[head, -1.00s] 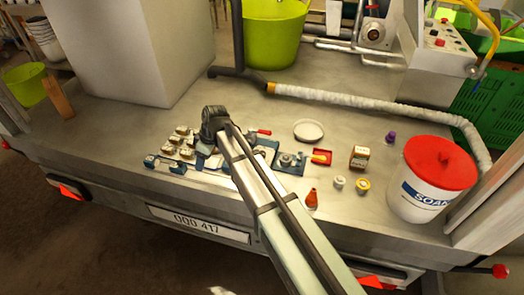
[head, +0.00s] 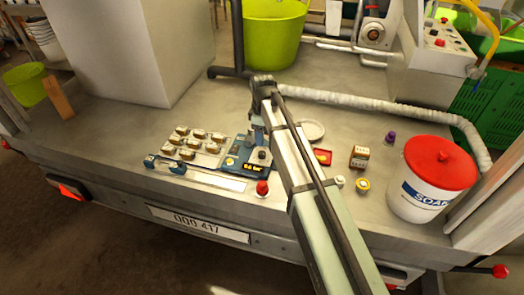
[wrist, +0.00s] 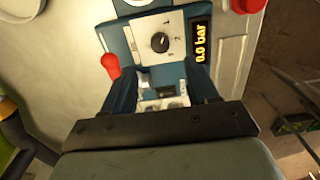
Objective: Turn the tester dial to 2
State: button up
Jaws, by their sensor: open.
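The blue tester with a pale face shows in the wrist view (wrist: 130,38) and partly in the head view (head: 232,163). Its black round dial (wrist: 159,42) is near the top centre of the wrist view, with small printed marks around it. I cannot read its setting surely. The lit display (wrist: 202,40) to its right reads 0.0 bar. My gripper (wrist: 160,78) is open and empty, its two dark blue fingers apart, pointing toward the tester. The dial shows just beyond and between the fingertips. In the head view, my gripper (head: 257,135) is over the tester, and the arm hides its right part.
A red handle (wrist: 110,65) lies left of the dial. A red-topped knob (head: 262,188) stands in front of the tester. Several small pieces (head: 190,143) stand to the left. A soap bucket (head: 425,190), small box (head: 359,157) and white hose (head: 380,102) are right.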

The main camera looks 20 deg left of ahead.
aim_at(262, 153)
notch_tip(262, 153, down, 9)
jog(key=shift+r, duration=0.1)
dwell(0.4)
jog(key=shift+c, duration=0.3)
jog(key=c, duration=1)
jog(key=m, duration=0.5)
jog(key=shift+m, duration=0.3)
jog(key=m, duration=0.5)
jog(key=shift+m, duration=0.7)
